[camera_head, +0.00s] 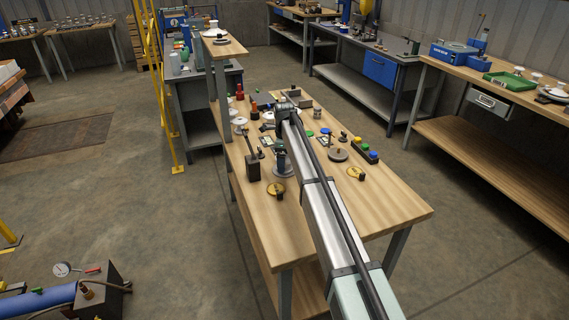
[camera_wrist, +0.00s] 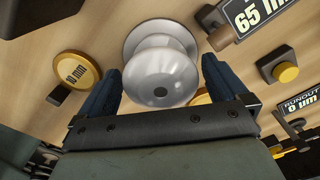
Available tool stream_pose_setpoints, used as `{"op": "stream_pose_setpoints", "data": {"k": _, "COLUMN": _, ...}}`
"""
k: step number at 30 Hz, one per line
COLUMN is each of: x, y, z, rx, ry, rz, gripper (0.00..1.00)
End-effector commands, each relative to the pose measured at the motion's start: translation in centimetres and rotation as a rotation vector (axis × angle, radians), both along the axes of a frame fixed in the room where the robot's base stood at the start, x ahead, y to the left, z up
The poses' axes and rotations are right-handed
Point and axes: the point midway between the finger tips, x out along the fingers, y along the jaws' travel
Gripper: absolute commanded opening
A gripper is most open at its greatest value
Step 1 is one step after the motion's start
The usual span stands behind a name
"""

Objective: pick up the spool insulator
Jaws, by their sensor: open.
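The spool insulator (camera_wrist: 161,77) is a glossy pale grey-white spool with two wide rounded flanges and a dark hole in its near end. In the wrist view it lies between the two dark blue fingers of my gripper (camera_wrist: 160,68). The gripper is open, with a visible gap on each side of the spool. I cannot tell how deep the fingertips reach beside it. The spool's far side is hidden. In the head view my arm stretches over the wooden workbench (camera_head: 393,213), and I cannot pick out the spool with certainty there.
In the wrist view a yellow 10 mm disc (camera_wrist: 77,70) lies left of the spool. A 65-marked plate (camera_wrist: 262,14) and a dark block with a yellow knob (camera_wrist: 283,68) lie to the right. A black block (camera_wrist: 38,14) fills the upper left. The bench's near end is clear.

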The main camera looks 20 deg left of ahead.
Motion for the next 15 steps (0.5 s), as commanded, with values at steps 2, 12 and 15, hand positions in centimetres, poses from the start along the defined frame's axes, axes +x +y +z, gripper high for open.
{"op": "stream_pose_setpoints", "data": {"k": 2, "x": 0.02, "y": -0.06, "z": -1.11, "rx": 0.000, "ry": 0.000, "rz": -0.001, "gripper": 1.00}}
{"op": "stream_pose_setpoints", "data": {"k": 12, "x": 0.05, "y": -0.04, "z": -1.72, "rx": 0.000, "ry": -0.001, "rz": -0.001, "gripper": 0.97}}
{"op": "stream_pose_setpoints", "data": {"k": 15, "x": 0.05, "y": -0.04, "z": -1.72, "rx": 0.000, "ry": -0.001, "rz": -0.001, "gripper": 0.88}}
